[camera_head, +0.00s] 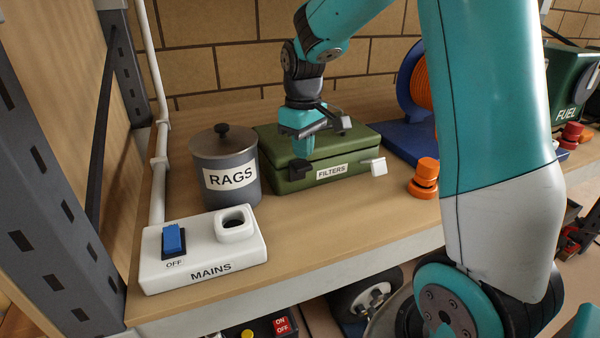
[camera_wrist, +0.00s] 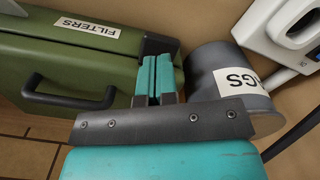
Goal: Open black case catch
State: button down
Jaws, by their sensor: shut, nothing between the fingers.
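A green case labelled FILTERS (camera_head: 345,158) sits on the wooden shelf with its lid down; it also fills the left of the wrist view (camera_wrist: 60,62). A black catch (camera_head: 299,170) is on its front, left of the label, and a white catch (camera_head: 373,167) is to the right. My gripper (camera_head: 303,152) points down over the left part of the case, shut and empty. In the wrist view its teal fingertips (camera_wrist: 161,62) are together right by the black catch (camera_wrist: 160,43); I cannot tell whether they touch it. The black lid handle (camera_wrist: 70,102) shows beside them.
A grey RAGS pot (camera_head: 227,180) stands close left of the case. A white MAINS box (camera_head: 205,255) with a blue switch is in front of it. Orange knobs (camera_head: 425,178) and a blue-framed reel (camera_head: 408,140) stand to the right. Shelf in front of the case is clear.

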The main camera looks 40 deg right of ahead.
aim_at(304, 168)
jog(key=shift+s+f+b, duration=0.2)
jog(key=shift+f+b, duration=0.45)
jog(key=shift+f, duration=0.6)
jog(key=shift+s+a+f+b, duration=0.15)
jog(key=shift+s+f+b, duration=0.25)
jog(key=shift+f, duration=0.25)
jog(key=shift+s+a+f+b, duration=0.15)
jog(key=shift+s+f+b, duration=0.3)
jog(key=shift+s+b, duration=0.1)
jog(key=shift+f, duration=0.1)
jog(key=shift+w+f, duration=0.45)
jog(key=shift+w, duration=0.1)
jog(key=shift+r, duration=0.15)
jog(key=shift+s+r, duration=0.3)
jog(key=shift+s, duration=0.1)
jog(key=shift+s+a+r+p, duration=0.2)
jog(key=shift+s+r+p, duration=0.25)
jog(key=shift+s, duration=0.2)
jog(key=shift+s+a+r+p, duration=0.15)
jog(key=shift+s+r+p, duration=0.25)
jog(key=shift+s, duration=0.2)
